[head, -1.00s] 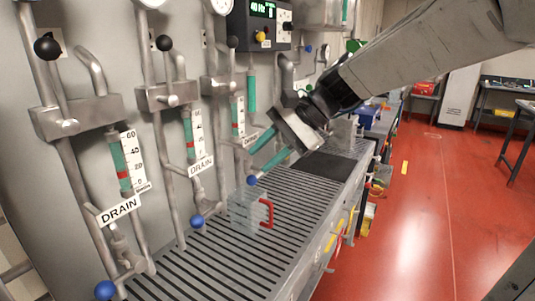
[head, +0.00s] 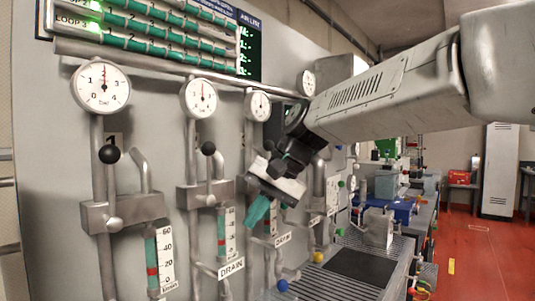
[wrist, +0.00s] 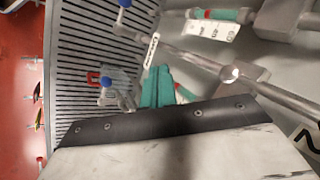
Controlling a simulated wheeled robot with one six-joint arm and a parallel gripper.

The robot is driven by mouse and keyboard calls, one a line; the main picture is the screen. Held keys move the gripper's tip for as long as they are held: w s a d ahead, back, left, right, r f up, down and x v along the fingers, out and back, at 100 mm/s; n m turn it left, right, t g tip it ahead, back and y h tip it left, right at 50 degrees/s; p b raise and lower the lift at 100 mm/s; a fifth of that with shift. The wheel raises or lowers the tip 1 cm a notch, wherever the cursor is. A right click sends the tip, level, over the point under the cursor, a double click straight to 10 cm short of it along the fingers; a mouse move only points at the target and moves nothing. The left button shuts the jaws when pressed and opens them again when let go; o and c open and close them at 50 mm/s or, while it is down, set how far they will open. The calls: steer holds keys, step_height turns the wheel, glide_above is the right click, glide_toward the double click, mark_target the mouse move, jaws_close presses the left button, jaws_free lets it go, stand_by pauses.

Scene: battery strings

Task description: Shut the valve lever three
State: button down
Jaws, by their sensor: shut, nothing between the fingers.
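Pipe stations stand along the grey panel. The first has a gauge (head: 101,87) and a black-knobbed lever (head: 109,154). The second also has a gauge (head: 199,98) and a black-knobbed lever (head: 208,149); both knobs stand above their valve blocks. The third station shows its gauge (head: 257,105); its black-knobbed lever is hidden behind my wrist and gripper. My gripper (head: 256,212) is in front of that station, teal fingers together and empty, pointing down and left. The fingers also show in the wrist view (wrist: 157,88), with pipework beyond them.
Flow tubes with scales (head: 158,262) and DRAIN labels (head: 231,267) hang below the valves. A blue drain knob (head: 282,285) is near the slotted bench top (head: 335,285). A red-handled clear jug (wrist: 105,80) stands on the slots. Red floor (head: 485,260) is open at right.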

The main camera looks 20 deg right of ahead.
steer(key=w+a+r+n+t+h, duration=0.2)
steer(key=w+r+n+h, duration=0.15)
steer(key=r+n, duration=0.45)
steer(key=n+t+h, duration=0.3)
glide_toward(266, 149)
steer(key=s+a, duration=0.3)
steer(key=s, duration=0.2)
steer(key=shift+w+d+f, duration=0.5)
steer(key=shift+w+f, duration=0.85)
steer(key=shift+w, duration=0.1)
steer(key=shift+w+d+f, duration=0.5)
steer(key=shift+w+f, duration=0.85)
steer(key=shift+w, duration=0.1)
steer(key=shift+w+d+f, duration=0.55)
steer(key=shift+w+f, duration=0.8)
steer(key=shift+w, duration=0.15)
